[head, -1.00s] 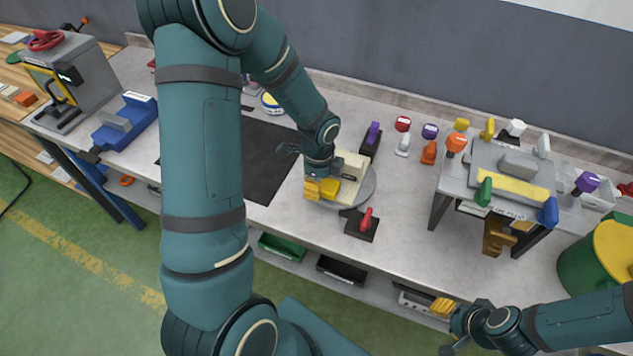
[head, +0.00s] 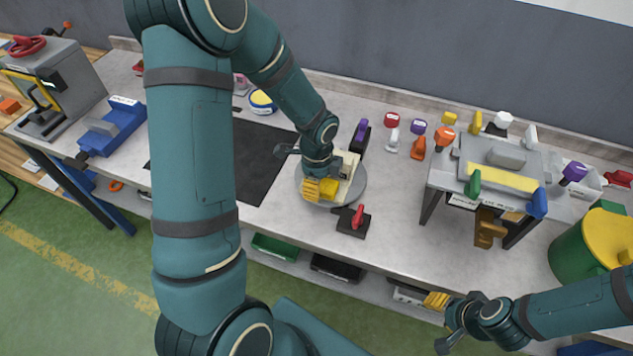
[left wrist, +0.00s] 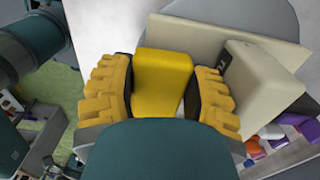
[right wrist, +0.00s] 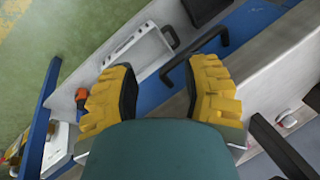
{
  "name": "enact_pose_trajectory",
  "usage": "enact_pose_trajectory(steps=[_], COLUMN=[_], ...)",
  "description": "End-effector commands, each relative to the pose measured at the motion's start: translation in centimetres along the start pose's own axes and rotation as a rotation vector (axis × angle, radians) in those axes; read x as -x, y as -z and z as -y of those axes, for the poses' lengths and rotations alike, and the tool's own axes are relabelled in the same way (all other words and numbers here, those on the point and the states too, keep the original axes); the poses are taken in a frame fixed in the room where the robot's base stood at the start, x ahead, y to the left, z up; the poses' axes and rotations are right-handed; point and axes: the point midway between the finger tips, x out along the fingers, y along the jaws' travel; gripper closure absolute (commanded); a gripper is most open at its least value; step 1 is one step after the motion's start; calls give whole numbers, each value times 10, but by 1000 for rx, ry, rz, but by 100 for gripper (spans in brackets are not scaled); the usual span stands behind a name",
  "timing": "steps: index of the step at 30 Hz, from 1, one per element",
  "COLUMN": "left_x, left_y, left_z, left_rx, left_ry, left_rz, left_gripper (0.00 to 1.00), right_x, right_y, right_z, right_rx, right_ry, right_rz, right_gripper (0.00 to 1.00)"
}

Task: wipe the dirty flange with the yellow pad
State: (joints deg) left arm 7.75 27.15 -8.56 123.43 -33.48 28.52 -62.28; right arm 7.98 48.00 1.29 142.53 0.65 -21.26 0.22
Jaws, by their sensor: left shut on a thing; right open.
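My left gripper (head: 322,190) is shut on the yellow pad (left wrist: 162,82), which shows between its two yellow fingers in the left wrist view. In the head view the pad (head: 329,186) is small and partly covered by the fingers. A cream part (left wrist: 262,85), likely the flange, stands right beside the pad on the grey round turntable (head: 352,193). I cannot tell whether pad and part touch, and no dirt is clear on the visible faces. My right gripper (right wrist: 168,95) is open and empty, out beyond the bench's front edge at the right.
A black block with a red handle (head: 354,221) stands in front of the turntable. A purple-topped clamp (head: 360,137) stands behind it. A grey raised stand (head: 500,165) with coloured handles is at the right. A dark mat (head: 255,165) lies to the left.

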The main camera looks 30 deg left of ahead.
Motion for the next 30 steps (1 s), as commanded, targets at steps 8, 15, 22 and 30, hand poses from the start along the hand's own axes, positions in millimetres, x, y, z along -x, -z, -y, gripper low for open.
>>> enact_pose_trajectory(steps=[8, 15, 22, 30], left_x=[30, 51, 70, 70], left_y=[0, 0, 0, 0], left_z=[1, 1, 1, 1], left_rx=[1, 1, 1, 1], left_ry=[3, 3, 3, 3], left_rz=[0, 0, 0, 0], left_gripper=[76, 76, 76, 76], right_x=[22, 38, 52, 52], right_y=[3, 5, 7, 7], right_z=[8, 14, 20, 20], right_rx=[0, 0, 0, 0], right_ry=[0, 0, 0, 0], right_rz=[0, 0, 0, 0], right_gripper=[53, 53, 53, 53])
